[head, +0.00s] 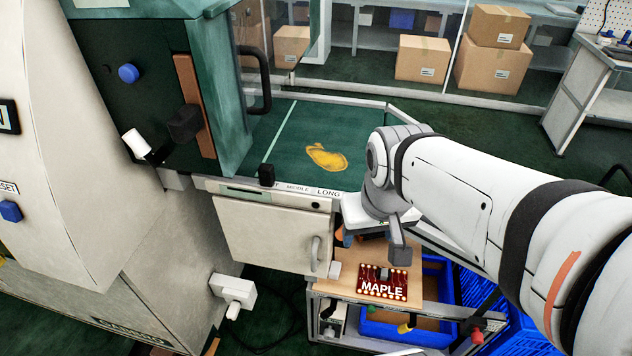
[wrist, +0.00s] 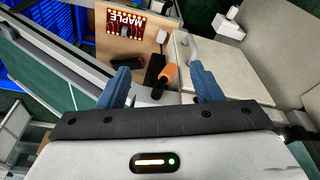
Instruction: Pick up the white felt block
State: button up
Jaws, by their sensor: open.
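My gripper (wrist: 160,72) is open, with its two blue fingers apart above the near part of a wooden board. In the head view my gripper (head: 366,238) hangs over the board's far end, partly hidden by my wrist. A small white block (head: 335,269) stands at the board's left edge, beside the cabinet handle. It also shows in the wrist view (wrist: 161,37), beyond the fingertips and apart from them. It looks like the felt block, but its material is too small to tell. Nothing is clearly held between the fingers.
The wooden board (head: 405,262) carries a red MAPLE circuit board (head: 383,282). A black block (wrist: 127,62), an orange-ended tool (wrist: 168,76) and another dark item lie near the fingers. A cabinet door with a handle (head: 316,254) borders the left. Blue crates (head: 430,325) sit below.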

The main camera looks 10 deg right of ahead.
aim_at(334, 267)
jog(key=z, duration=1.45)
jog(key=k, duration=2.1)
jog(key=u, duration=1.1)
jog(key=i, duration=1.5)
jog(key=u, duration=0.05)
